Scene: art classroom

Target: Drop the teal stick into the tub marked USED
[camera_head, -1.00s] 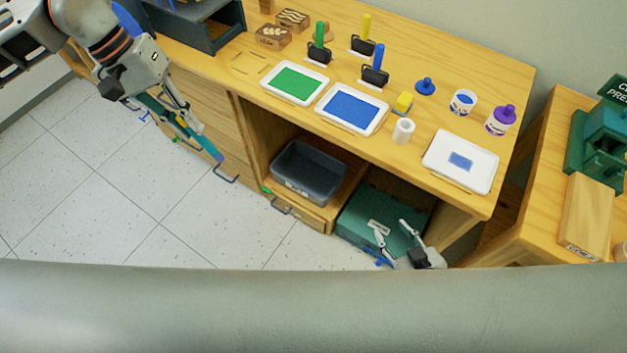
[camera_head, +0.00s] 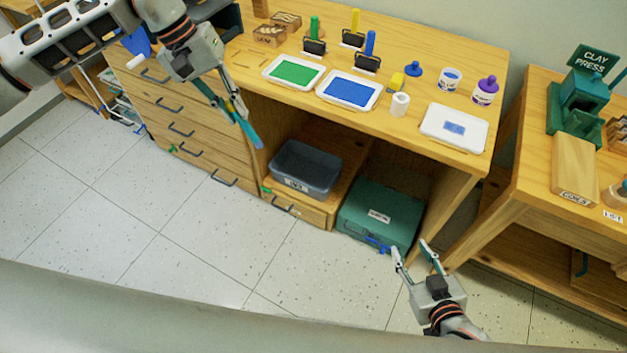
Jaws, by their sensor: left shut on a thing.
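My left gripper (camera_head: 232,106) is shut on the teal stick (camera_head: 252,135), which slants down to the right with its lower end free. Part of the stick is hidden by the fingers. The grey tub (camera_head: 332,182) stands on the low wooden shelf under the table, to the right of and below the stick in the picture. It has a small white label on its front, too small to read surely. My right gripper (camera_head: 413,248) is open and empty over the floor, in front of the green box.
The green lidded box (camera_head: 367,222) sits right of the tub. The wooden table (camera_head: 440,85) overhangs the tub and carries green and blue ink trays, stampers and a white tray (camera_head: 452,142). Drawers (camera_head: 190,130) stand left. The floor in front is clear.

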